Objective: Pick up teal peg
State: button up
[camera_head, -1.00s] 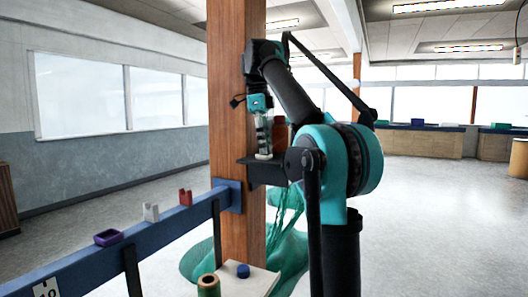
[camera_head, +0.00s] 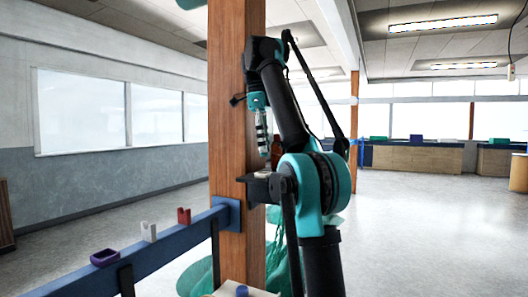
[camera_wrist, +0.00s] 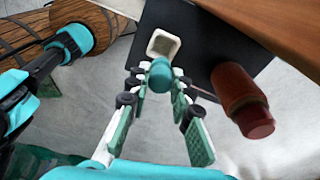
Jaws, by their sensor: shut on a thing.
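The teal peg (camera_wrist: 160,75) shows end-on in the wrist view, held between the fingertips of my gripper (camera_wrist: 160,84). Behind it, a white square holder (camera_wrist: 163,45) with an open top sits on a dark shelf (camera_wrist: 205,28). In the head view my gripper (camera_head: 262,138) points down above the dark shelf (camera_head: 258,188), with a gap between them. The peg is too small to make out in the head view.
A red-brown bottle (camera_wrist: 238,98) stands on the shelf close beside my gripper. A wooden post (camera_head: 232,90) rises right behind. A blue rail (camera_head: 165,252) with small holders runs left. Teal netting (camera_head: 275,250) hangs below. Open floor lies to the right.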

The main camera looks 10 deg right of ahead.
jog(key=shift+s+r, duration=0.1)
jog(key=shift+r, duration=0.35)
jog(key=s+d, duration=0.3)
jog(key=s, duration=0.6)
jog(key=s+d, duration=0.3)
jog(key=s, duration=0.6)
jog(key=shift+s+d, duration=0.15)
jog(key=shift+d, duration=0.25)
